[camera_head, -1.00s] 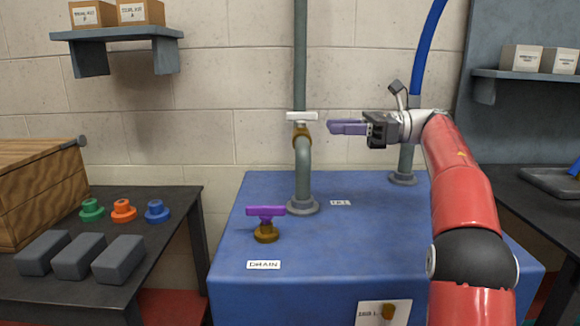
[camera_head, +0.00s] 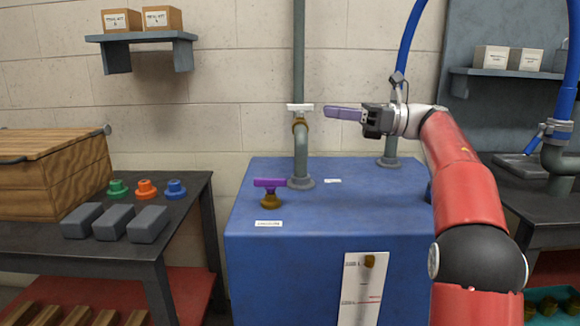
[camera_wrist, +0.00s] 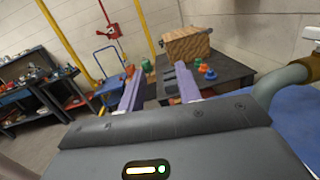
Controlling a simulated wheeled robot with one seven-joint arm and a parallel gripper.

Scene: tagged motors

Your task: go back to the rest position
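My gripper (camera_head: 326,112) is held out over the blue cabinet (camera_head: 330,250) in the head view, pointing left. Its purple fingers stand apart in the wrist view (camera_wrist: 161,68), with nothing between them. The fingertips appear just right of the white-handled valve (camera_head: 300,108) on the grey pipe; the picture does not show how far off in depth. The purple-handled valve (camera_head: 270,190) stands lower left on the cabinet top, clear of my gripper. My red arm reaches up from the lower right.
A dark table (camera_head: 195,215) at left holds a wooden crate (camera_head: 60,180), grey blocks (camera_head: 147,224) and green, orange and blue knobs (camera_head: 175,189). A blue hose (camera_head: 408,45) rises behind my wrist. Another dark table (camera_head: 520,205) with pipework stands at right.

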